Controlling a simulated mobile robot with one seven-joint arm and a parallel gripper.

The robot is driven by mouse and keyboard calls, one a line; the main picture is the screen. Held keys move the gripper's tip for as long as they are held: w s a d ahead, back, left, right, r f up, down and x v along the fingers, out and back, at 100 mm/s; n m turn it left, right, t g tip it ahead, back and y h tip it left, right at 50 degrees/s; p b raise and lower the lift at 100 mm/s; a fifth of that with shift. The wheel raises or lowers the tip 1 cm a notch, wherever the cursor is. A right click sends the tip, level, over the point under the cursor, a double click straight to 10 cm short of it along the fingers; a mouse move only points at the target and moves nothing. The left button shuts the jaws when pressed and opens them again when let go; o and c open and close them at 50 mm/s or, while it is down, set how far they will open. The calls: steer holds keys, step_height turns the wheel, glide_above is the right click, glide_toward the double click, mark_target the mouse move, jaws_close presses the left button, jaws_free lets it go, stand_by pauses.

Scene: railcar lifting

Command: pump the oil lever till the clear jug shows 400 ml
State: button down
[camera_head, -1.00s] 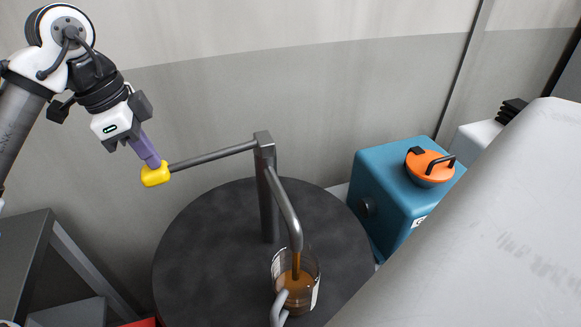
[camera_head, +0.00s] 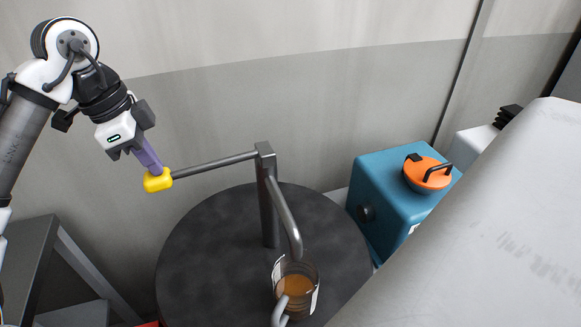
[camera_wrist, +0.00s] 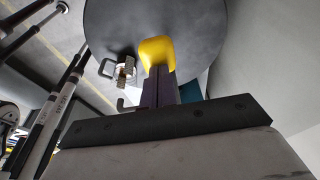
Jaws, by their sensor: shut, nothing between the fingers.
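The oil lever (camera_head: 214,164) is a grey bar with a yellow end knob (camera_head: 158,180), joined to a grey post on a round dark drum top. My gripper (camera_head: 155,168) is shut, its purple fingertips touching the top of the yellow knob. The lever slopes slightly down toward the knob. The wrist view also shows the yellow knob (camera_wrist: 157,50) at my fingertips. The clear jug (camera_head: 311,274) stands under the curved spout (camera_head: 286,219) and holds brown oil. No stream shows from the spout. The jug's scale is too small to read.
A teal box (camera_head: 375,195) with an orange lid (camera_head: 424,175) stands right of the drum (camera_head: 200,262). A large pale cylinder (camera_head: 480,230) fills the lower right. A dark metal stand (camera_head: 28,262) is at the lower left. A wall rises behind.

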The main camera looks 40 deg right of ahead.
steer(key=d+v, duration=0.1)
steer(key=v, duration=0.6)
steer(key=shift+s+d+r, duration=0.15)
steer(key=shift+s+d, duration=0.15)
stand_by(0.4)
steer(key=shift+w+a+f+b+x, duration=0.15)
steer(key=shift+a+b+x, duration=0.35)
steer(key=shift+x, duration=1.15)
steer(key=shift+w+a+f+b+x, duration=0.2)
steer(key=shift+b+x, duration=0.5)
steer(key=shift+x, duration=0.95)
steer(key=shift+w+a+r+b+x, duration=0.1)
steer(key=shift+a+b+x, duration=0.4)
steer(key=shift+x, duration=1.15)
steer(key=p+v, duration=0.3)
steer(key=shift+s+d+r, duration=0.15)
steer(key=shift+d, duration=0.25)
steer(key=d+v, duration=0.1)
steer(key=v, duration=0.5)
steer(key=shift+s+d+r+p, duration=0.2)
steer(key=shift+s+r+p, duration=0.05)
steer(key=shift+r+p, duration=0.25)
